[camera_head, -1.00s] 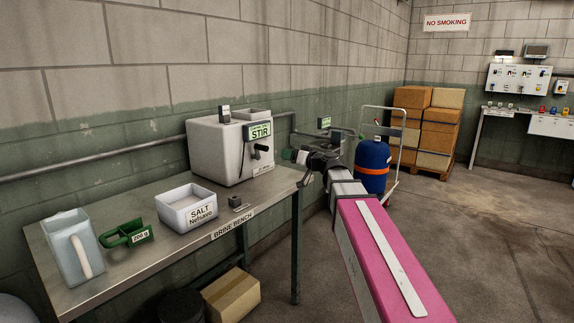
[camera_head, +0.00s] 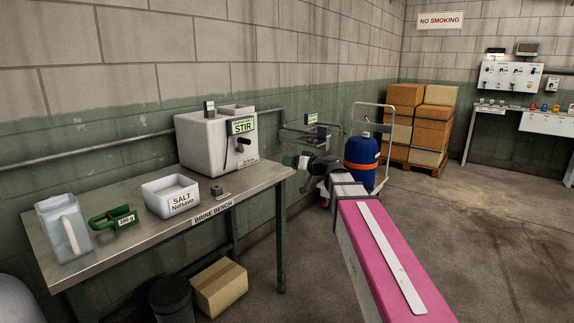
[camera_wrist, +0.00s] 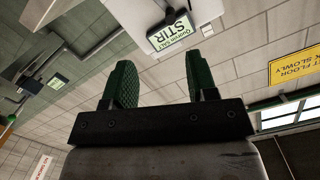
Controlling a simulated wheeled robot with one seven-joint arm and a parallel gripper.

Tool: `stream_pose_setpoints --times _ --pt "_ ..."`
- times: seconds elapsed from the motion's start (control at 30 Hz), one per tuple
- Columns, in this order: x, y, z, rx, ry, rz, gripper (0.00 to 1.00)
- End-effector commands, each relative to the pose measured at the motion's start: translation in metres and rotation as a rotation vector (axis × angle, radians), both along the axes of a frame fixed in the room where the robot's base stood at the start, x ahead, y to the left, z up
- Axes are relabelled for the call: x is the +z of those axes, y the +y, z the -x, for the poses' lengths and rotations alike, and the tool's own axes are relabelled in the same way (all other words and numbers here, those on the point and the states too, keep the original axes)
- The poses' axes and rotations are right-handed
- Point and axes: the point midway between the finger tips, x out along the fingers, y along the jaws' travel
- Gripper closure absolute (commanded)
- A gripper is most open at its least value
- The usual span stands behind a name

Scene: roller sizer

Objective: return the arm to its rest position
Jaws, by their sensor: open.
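My arm reaches forward from the bottom of the head view, its pink link lowermost. My gripper (camera_head: 291,161) shows small at its far end, beyond the right corner of the brine bench (camera_head: 256,184). In the wrist view my gripper (camera_wrist: 161,76) has two green-padded fingers set wide apart, with nothing between them. The wrist view is tilted and shows the STIR sign (camera_wrist: 173,32), wall and window beyond the fingers. Nothing is seen touching the gripper, though its far side is hidden in the head view.
The bench holds a clear jug (camera_head: 65,228), green scoop (camera_head: 114,218), salt tub (camera_head: 171,194) and white stirring machine (camera_head: 205,146). A blue drum (camera_head: 361,161) on a trolley stands just behind my gripper. Boxes (camera_head: 437,118) stand beyond. Floor at right is clear.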

Motion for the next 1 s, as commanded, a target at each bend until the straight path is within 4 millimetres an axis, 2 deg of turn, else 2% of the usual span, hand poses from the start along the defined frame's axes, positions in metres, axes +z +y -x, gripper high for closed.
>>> stream_pose_setpoints --times 0.27,0.47,0.67,0.7,0.8,0.9,1.0 --pt "-0.063 -0.007 0.021 0.008 0.153 0.104 0.47" --pt "-0.131 -0.022 0.048 -0.001 0.334 0.228 0.47" --pt "-0.233 -0.059 0.105 -0.069 0.64 0.436 0.47" --pt "-0.253 -0.068 0.119 -0.093 0.706 0.484 0.47" --pt "-0.297 -0.095 0.155 -0.166 0.863 0.607 0.47" --pt "-0.33 -0.122 0.188 -0.25 0.993 0.718 0.47" --pt "-0.352 -0.145 0.214 -0.331 1.086 0.81 0.47"
